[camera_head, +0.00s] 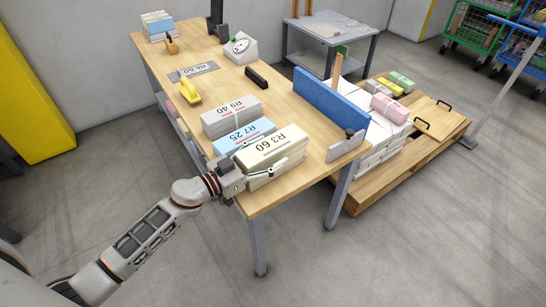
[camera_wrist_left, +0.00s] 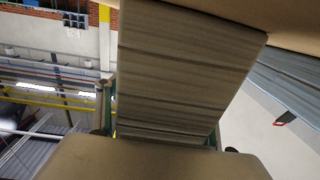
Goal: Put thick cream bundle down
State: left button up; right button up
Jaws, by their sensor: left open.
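The thick cream bundle (camera_head: 268,150), marked R3 60, lies flat at the near end of the wooden table (camera_head: 305,172), label up. My left gripper (camera_head: 262,174) is at its near long side and open, with its fingers close around or against the bundle; the exact contact is hidden. In the left wrist view the layered paper edge of the bundle (camera_wrist_left: 185,70) fills the middle, very close to the camera. My right gripper is in neither view.
A blue bundle (camera_head: 243,137) marked R7 25 and a grey bundle (camera_head: 230,117) marked R9 40 lie just behind the cream one. A blue upright panel (camera_head: 330,98) stands along the table's right edge. A loaded pallet (camera_head: 430,142) is beyond it.

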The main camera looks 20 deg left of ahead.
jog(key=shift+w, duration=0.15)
pick_arm(q)
jog(key=c, duration=1.9)
grip_shut()
jog(key=shift+w+r, duration=0.1)
jog(key=shift+r, duration=0.2)
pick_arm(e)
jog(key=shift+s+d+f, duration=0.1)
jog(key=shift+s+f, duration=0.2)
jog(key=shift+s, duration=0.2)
